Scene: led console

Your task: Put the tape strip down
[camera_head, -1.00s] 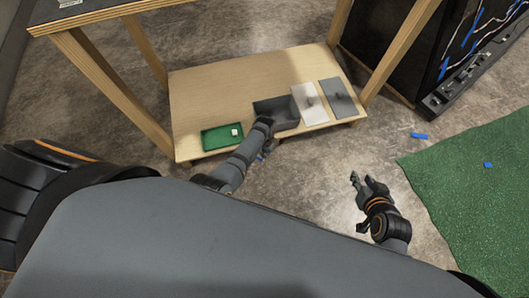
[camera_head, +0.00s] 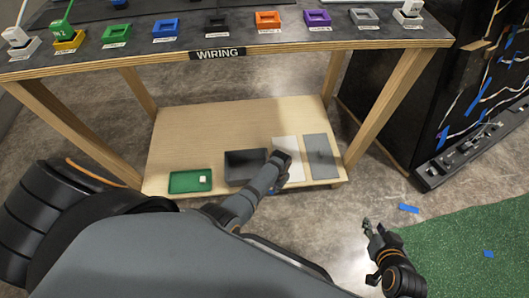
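Blue tape strips show in the head view: one (camera_head: 409,208) lies on the concrete floor right of my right gripper, and a small blue piece (camera_head: 488,254) lies on the green mat. My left gripper (camera_head: 277,188) is over the lower shelf near the white panel, largely hidden by its own wrist. A small bluish patch shows by its fingers, but I cannot tell whether it is tape or whether the fingers are shut. My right gripper (camera_head: 371,226) is above the floor left of the mat, its fingers apart, with nothing visible between them.
The wooden lower shelf (camera_head: 210,125) holds a green tray (camera_head: 182,187) with a small white block, a dark grey bin (camera_head: 240,168), a white panel (camera_head: 285,145) and a grey panel (camera_head: 320,155). Coloured holders line the worktop marked WIRING. The green mat (camera_head: 450,240) lies right.

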